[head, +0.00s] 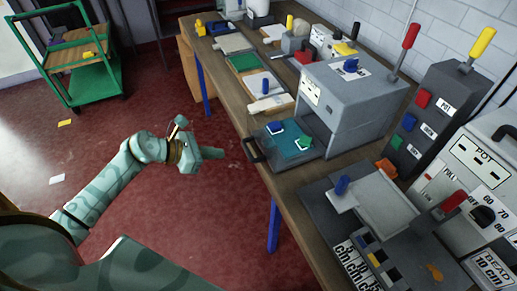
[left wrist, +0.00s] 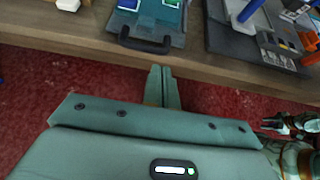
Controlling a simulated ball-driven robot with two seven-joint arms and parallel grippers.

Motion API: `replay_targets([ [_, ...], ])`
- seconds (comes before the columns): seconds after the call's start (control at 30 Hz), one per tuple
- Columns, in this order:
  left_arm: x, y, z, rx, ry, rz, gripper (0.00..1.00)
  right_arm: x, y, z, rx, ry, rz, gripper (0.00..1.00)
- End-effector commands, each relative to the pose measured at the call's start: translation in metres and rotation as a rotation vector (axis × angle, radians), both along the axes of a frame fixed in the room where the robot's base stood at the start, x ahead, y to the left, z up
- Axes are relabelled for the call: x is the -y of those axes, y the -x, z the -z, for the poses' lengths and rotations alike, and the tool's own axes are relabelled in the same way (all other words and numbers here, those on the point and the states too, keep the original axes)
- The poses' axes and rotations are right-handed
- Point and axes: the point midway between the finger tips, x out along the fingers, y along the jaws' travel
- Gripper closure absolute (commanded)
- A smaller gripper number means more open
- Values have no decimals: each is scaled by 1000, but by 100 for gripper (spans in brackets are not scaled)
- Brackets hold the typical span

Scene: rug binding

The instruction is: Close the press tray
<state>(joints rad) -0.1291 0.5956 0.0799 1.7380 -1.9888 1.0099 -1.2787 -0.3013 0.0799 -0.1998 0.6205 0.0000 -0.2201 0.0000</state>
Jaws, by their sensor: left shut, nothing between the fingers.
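The press tray (head: 299,153) is pulled out of the front of the grey press (head: 353,97). A blue block (head: 276,127) and a green block (head: 304,142) lie on its teal bed. Its black handle (head: 254,150) points towards the aisle; in the left wrist view the handle (left wrist: 144,45) stands out over the bench edge. My left gripper (head: 215,153) is shut and empty, off the bench, left of the handle and apart from it. Its fingertips (left wrist: 161,70) also show in the left wrist view. Part of my right arm (left wrist: 290,125) appears at the right there; its jaw state is unclear.
The wooden bench (head: 232,98) holds papers and several machines. A lower grey plate with a blue knob (head: 342,185) stands right of the tray. Levers rise at the back. A green cart (head: 98,88) stands far left. The red floor between cart and bench is mostly free.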

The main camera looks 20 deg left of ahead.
Motion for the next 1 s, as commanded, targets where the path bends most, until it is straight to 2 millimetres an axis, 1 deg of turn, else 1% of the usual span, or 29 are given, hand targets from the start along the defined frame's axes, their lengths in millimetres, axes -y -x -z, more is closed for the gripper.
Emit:
replay_targets([
  [0.43, 54, -60, 45, 3, 4, 0, 100, -2, -1, 5, 0, -2, 1, 64],
  [0.53, 65, -72, 42, 4, 6, 0, 100, -2, -1, 2, 1, -3, 1, 64],
  [0.7, 75, -84, 43, 4, 2, 0, 100, -2, -1, 1, 0, -2, 0, 64],
  [1.0, 78, -87, 43, 3, 0, 1, 100, 1, -1, 1, 0, 1, -1, 64],
])
